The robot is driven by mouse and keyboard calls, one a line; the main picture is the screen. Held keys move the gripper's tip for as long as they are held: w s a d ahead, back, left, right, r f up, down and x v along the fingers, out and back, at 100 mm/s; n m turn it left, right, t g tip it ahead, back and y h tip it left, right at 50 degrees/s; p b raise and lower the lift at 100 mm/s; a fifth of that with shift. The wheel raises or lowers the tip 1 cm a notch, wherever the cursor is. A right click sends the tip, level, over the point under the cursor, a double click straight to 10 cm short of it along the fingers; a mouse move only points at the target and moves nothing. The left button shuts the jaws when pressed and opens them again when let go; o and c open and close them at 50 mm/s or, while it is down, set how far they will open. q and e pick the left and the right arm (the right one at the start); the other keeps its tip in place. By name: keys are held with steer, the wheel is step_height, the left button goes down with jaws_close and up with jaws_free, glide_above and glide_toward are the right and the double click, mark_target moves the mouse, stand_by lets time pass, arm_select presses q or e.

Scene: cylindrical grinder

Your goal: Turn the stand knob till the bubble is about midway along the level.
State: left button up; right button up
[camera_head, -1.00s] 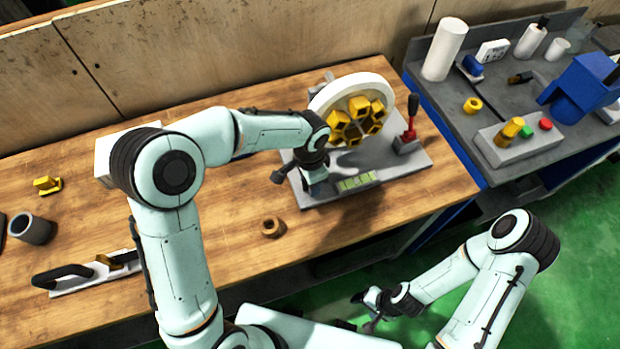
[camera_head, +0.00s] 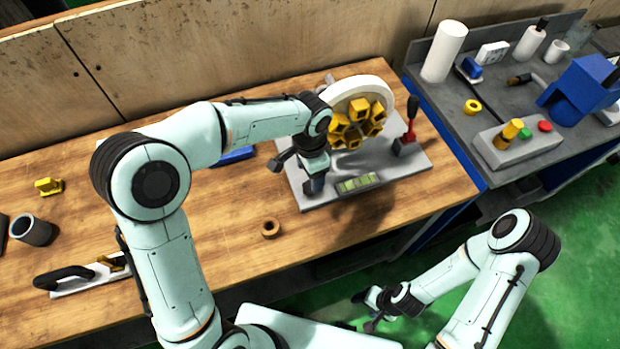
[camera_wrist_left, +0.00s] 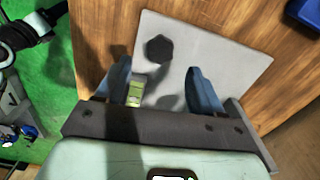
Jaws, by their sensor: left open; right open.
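The stand's grey base plate (camera_head: 415,168) lies on the wooden bench and carries a white wheel with yellow blocks (camera_head: 385,95). The green level (camera_head: 357,183) sits at its front edge and also shows in the left wrist view (camera_wrist_left: 135,94). I cannot tell where its bubble lies. A dark, six-sided knob (camera_wrist_left: 159,48) stands on the plate in the left wrist view. My left gripper (camera_wrist_left: 160,68) is open, its blue fingers apart with the knob beyond the gap between them. My right gripper (camera_head: 370,308) is open, low in front of the bench.
A grey side table (camera_head: 440,95) holds bottles and a button box (camera_head: 520,143).

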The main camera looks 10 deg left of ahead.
arm_select(q)
step_height(320, 180, up, 8)
steer(key=shift+f+p, duration=0.15)
steer(key=shift+p, duration=0.2)
steer(key=shift+f, duration=0.1)
stand_by(0.3)
